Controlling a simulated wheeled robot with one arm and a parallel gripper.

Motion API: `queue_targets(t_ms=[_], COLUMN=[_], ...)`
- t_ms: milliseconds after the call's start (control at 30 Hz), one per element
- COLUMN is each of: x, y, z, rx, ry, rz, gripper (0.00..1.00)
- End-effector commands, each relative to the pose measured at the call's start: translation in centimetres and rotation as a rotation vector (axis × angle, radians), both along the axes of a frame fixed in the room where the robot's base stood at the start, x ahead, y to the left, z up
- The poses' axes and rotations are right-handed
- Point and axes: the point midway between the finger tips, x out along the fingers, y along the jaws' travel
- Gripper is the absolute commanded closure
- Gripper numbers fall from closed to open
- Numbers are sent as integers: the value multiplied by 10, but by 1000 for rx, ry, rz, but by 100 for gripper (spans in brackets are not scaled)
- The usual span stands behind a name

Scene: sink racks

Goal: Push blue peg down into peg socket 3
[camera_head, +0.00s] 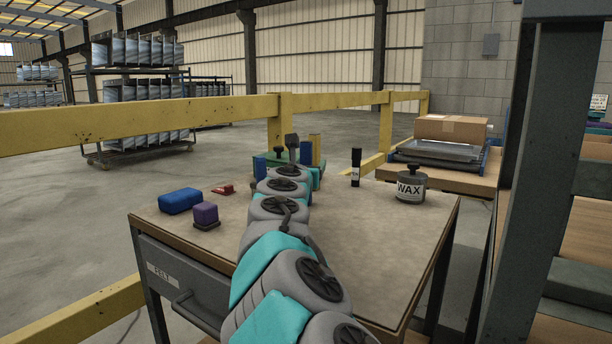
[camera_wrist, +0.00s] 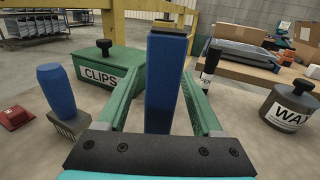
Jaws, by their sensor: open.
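In the wrist view, a tall blue block, likely the blue peg (camera_wrist: 165,95), stands upright between the two green fingers of my gripper (camera_wrist: 166,72). The fingers are open, one on each side; I cannot tell whether either touches it. Its lower end is hidden behind my gripper's dark palm. In the head view, its blue side (camera_head: 305,152) shows beyond my arm. Peg socket 3 cannot be made out; no socket is visible.
A green CLIPS box (camera_wrist: 98,66) with a black knob stands close left of my gripper. A black marker (camera_wrist: 209,66) and a WAX pot (camera_wrist: 289,106) stand to the right. A red item (camera_head: 226,189), blue block (camera_head: 180,200) and purple-topped block (camera_head: 206,212) lie left of my arm.

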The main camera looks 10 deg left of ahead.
Motion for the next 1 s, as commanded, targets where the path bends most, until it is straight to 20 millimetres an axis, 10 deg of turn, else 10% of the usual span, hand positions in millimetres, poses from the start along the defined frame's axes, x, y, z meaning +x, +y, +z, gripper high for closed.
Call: queue_targets(t_ms=[233,800,1000], x=[1,1,1], y=[0,0,0], z=[0,0,0], rx=[0,0,0], ry=[0,0,0], rz=[0,0,0], gripper=[34,98,100])
